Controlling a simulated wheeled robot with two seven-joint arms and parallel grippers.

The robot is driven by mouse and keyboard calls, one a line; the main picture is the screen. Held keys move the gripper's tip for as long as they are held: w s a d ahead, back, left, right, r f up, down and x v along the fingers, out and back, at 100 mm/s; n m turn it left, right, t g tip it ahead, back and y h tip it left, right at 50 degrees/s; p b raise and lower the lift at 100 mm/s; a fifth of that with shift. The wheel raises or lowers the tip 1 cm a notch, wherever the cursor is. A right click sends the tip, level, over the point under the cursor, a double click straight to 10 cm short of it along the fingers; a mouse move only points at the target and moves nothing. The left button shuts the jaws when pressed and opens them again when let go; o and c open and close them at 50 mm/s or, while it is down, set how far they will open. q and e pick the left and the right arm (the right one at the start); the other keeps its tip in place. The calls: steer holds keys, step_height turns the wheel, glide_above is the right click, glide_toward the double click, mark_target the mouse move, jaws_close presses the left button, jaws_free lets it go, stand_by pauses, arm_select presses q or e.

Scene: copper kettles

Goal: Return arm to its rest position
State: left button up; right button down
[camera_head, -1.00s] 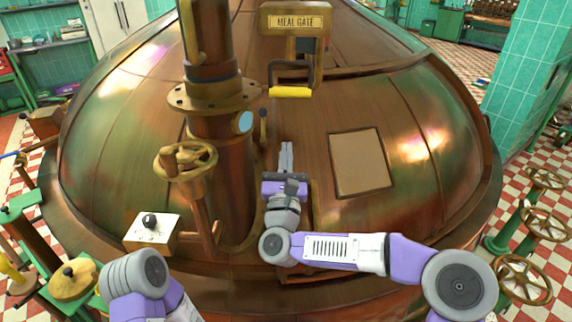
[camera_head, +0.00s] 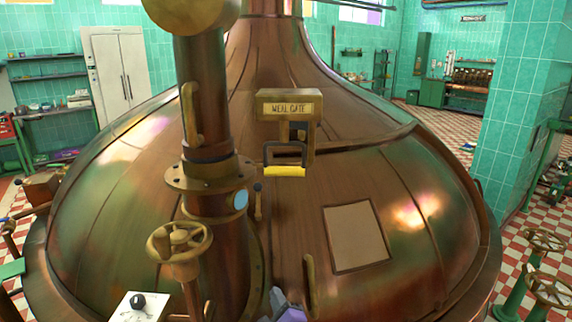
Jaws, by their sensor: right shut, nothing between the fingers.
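My right gripper (camera_head: 277,294) shows only in part at the bottom edge of the head view, with grey fingers and a bit of purple body. Its fingers are shut with nothing between them. It is low in front of the copper kettle (camera_head: 300,215), left of an upright brass handle (camera_head: 309,285). I cannot tell whether it touches anything. The rest of my right arm is below the picture. My left arm and gripper are not in view.
A brass pipe column (camera_head: 205,120) with a handwheel (camera_head: 180,241) stands to the left. The MEAL GATE box (camera_head: 289,107) and a yellow-gripped handle (camera_head: 285,170) are above the gripper. A white control box (camera_head: 137,306) is at lower left; valve wheels (camera_head: 545,241) stand right.

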steer(key=s+d+f+n+g+p, duration=0.1)
steer(key=s+d+f+n+g, duration=0.2)
steer(key=f, duration=0.5)
steer(key=s+d+f+n+g, duration=0.1)
steer(key=s+f+n+g, duration=0.2)
steer(key=s+f+n, duration=0.3)
steer(key=s+d+f+n+g+p, duration=0.1)
steer(key=s+d+f+n+g, duration=0.15)
steer(key=f, duration=0.65)
steer(key=s+d+f+n+g, duration=0.2)
steer(key=s+f+n+g, duration=0.2)
steer(key=s, duration=0.5)
steer(key=s+d+f+n+g, duration=0.3)
steer(key=s+f+n+g, duration=0.1)
steer(key=s, duration=0.6)
steer(key=shift+d+f+h, duration=0.35)
steer(key=shift+f+h, duration=0.05)
steer(key=shift+f, duration=0.05)
steer(key=c, duration=1.8)
jaws_free()
steer(key=shift+c, duration=0.2)
